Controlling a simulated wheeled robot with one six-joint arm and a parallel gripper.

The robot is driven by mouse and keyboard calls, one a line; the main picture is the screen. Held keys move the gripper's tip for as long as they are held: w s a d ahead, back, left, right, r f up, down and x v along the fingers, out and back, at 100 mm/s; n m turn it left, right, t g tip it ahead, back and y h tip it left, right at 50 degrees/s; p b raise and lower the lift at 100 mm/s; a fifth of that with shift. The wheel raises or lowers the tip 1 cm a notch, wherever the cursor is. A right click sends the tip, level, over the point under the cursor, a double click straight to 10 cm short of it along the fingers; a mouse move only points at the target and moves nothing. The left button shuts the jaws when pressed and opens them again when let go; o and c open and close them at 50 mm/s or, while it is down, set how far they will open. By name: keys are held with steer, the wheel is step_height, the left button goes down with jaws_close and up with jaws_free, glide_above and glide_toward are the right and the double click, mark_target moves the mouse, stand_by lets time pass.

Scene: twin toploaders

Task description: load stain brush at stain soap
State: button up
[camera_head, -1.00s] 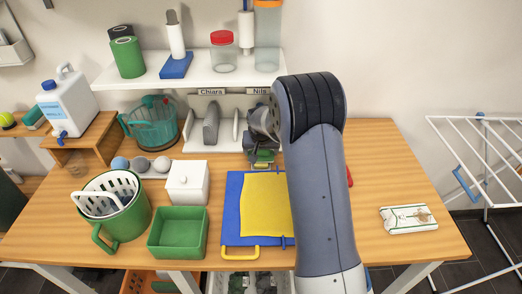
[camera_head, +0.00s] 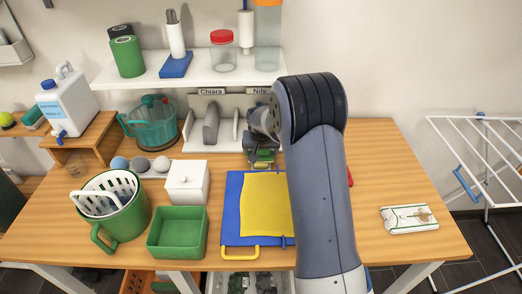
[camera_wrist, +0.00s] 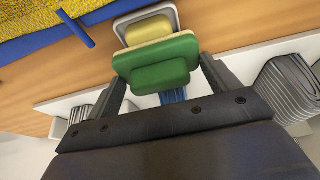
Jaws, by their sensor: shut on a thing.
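My gripper (camera_wrist: 160,95) is shut on the green stain brush (camera_wrist: 158,62), which sits between its two fingers in the wrist view. The pale yellow stain soap (camera_wrist: 148,30) lies on a light grey dish just past the brush. The brush overlaps the dish in this view, and I cannot tell whether it touches the soap. In the head view the brush (camera_head: 264,156) is a small green patch below the Nils label, and my arm hides much around it.
The white sock stand (camera_head: 222,137) with grey striped socks is close behind my gripper. A blue board with a yellow cloth (camera_head: 264,205) lies in front. A green tray (camera_head: 178,232), white box (camera_head: 187,182) and green bucket (camera_head: 122,222) stand left. The table's right side is mostly clear.

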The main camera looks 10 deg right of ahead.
stand_by(0.4)
steer(key=shift+r+p, duration=1.8)
steer(key=shift+r, duration=1.75)
steer(key=shift+f, duration=0.1)
